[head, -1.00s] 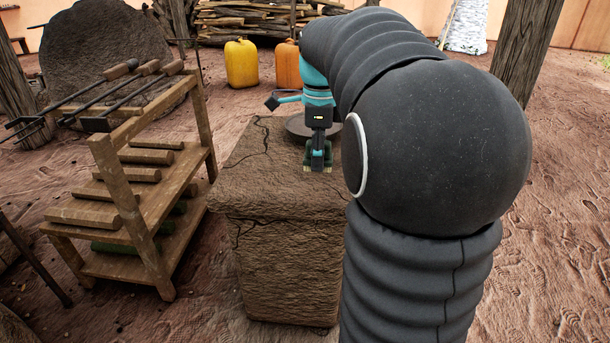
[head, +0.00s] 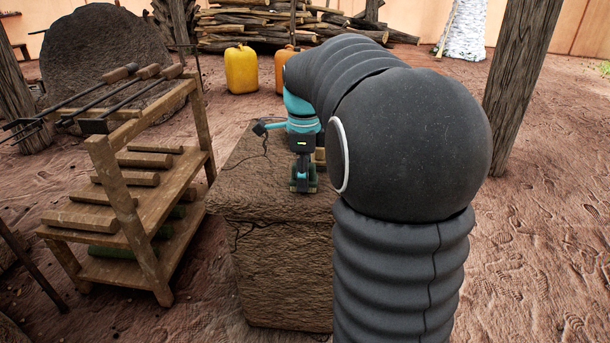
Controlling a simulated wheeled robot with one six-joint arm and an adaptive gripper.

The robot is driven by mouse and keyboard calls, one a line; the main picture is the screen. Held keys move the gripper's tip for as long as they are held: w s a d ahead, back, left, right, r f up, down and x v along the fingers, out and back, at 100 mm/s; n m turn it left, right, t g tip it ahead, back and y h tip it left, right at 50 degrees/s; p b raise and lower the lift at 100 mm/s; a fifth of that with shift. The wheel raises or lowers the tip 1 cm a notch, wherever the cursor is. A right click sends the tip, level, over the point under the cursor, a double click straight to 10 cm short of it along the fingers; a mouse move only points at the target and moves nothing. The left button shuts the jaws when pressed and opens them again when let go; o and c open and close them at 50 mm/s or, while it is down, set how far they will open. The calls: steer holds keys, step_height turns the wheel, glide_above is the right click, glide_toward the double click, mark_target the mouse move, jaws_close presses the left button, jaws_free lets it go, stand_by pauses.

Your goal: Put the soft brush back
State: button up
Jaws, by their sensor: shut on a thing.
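My gripper (head: 303,186) is in the head view, low over the near part of the mud block's top (head: 250,195), pointing down. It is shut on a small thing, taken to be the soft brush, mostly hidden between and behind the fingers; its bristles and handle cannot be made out. A small tan piece shows just right of my gripper, partly behind my arm; I cannot tell whether it belongs to the held thing. I cannot tell whether the held thing touches the block.
A wooden rack (head: 128,205) stands left of the block, with long-handled tools (head: 105,100) across its top and wooden pieces on its shelves. A yellow jerrycan (head: 241,69) and an orange one (head: 282,66) stand behind. A post (head: 525,75) rises at right. Open ground lies right.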

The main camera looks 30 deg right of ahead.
steer(key=o, duration=1)
step_height(320, 180, up, 12)
steer(key=p, duration=0.3)
steer(key=s+a+f+n+t, duration=0.2)
steer(key=s+a+f+n, duration=0.4)
steer(key=s+n, duration=0.4)
steer(key=s+a+f+n+t, duration=0.3)
steer(key=s+a+f+n, duration=0.2)
steer(key=s+a+n, duration=0.3)
steer(key=s+n, duration=0.3)
steer(key=n, duration=0.3)
steer(key=shift+f+n+t, duration=0.3)
steer(key=shift+f+n, duration=0.05)
steer(key=shift+n, duration=0.05)
steer(key=shift+a, duration=0.1)
